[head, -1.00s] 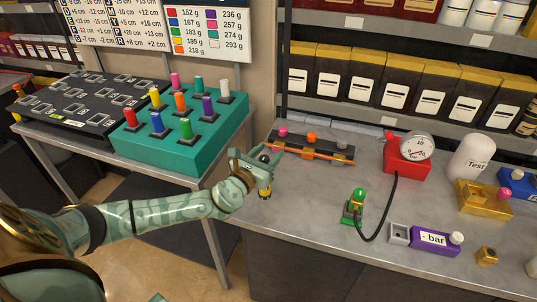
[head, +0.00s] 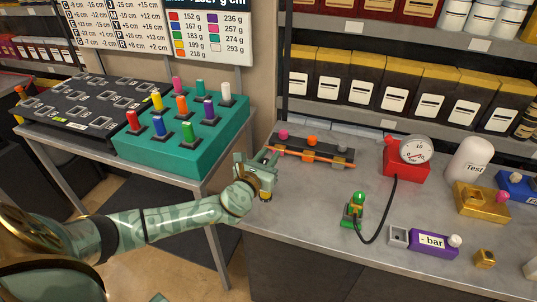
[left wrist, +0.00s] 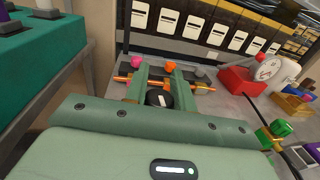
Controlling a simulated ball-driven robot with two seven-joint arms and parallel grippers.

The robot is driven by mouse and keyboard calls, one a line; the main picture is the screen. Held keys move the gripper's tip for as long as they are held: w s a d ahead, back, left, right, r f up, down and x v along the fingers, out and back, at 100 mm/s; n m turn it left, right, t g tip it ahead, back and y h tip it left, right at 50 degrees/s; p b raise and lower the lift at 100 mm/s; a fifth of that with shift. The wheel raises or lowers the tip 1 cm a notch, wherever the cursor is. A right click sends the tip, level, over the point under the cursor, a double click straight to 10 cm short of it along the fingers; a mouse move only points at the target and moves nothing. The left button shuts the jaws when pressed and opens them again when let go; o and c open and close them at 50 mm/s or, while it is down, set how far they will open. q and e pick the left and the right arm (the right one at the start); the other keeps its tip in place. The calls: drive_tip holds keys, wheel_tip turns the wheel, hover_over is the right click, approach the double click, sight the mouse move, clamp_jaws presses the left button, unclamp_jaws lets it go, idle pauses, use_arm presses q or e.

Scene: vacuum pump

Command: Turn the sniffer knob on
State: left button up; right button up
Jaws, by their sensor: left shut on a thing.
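My left gripper (head: 265,166) is at the left end of the grey bench, in front of the dark panel (head: 313,147) with pink, orange and grey knobs. In the left wrist view its two green fingers (left wrist: 157,80) stand on either side of a black round knob (left wrist: 159,98) with a white mark, and they are shut on it. I see no label saying which knob is the sniffer. In the head view the gripper hides the black knob. An orange rod (head: 325,160) runs along the panel's front, close behind the fingers. My right gripper is not in view.
A red gauge box (head: 405,160), a green valve (head: 355,207) with a black hose and a purple "- bar" block (head: 436,241) stand right of the gripper. A teal block (head: 205,145) with coloured pegs is at left.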

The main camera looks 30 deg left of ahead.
use_arm(q)
drive_tip(key=n+g+y, duration=0.2)
drive_tip(key=n+y, duration=0.1)
drive_tip(key=y, duration=0.1)
drive_tip(key=n+g+y, duration=0.3)
drive_tip(key=y, duration=0.1)
drive_tip(key=a+n+g+y, duration=0.1)
drive_tip(key=n+g+y, duration=0.1)
drive_tip(key=n+y, duration=0.1)
drive_tip(key=shift+s+a+f+n+y, duration=0.1)
drive_tip(key=shift+s+f+n+y, duration=0.2)
drive_tip(key=shift+y, duration=0.5)
drive_tip(key=shift+s+a+r+n+g+y+b, duration=0.1)
drive_tip(key=shift+s+r+n+g+y+b, duration=0.1)
drive_tip(key=shift+n+g+y+b, duration=0.65)
drive_tip(key=shift+s+a+r+n+g+y+b, duration=0.15)
drive_tip(key=shift+n+g, duration=0.4)
drive_tip(key=shift+g, duration=1.1)
drive_tip(key=o, duration=1)
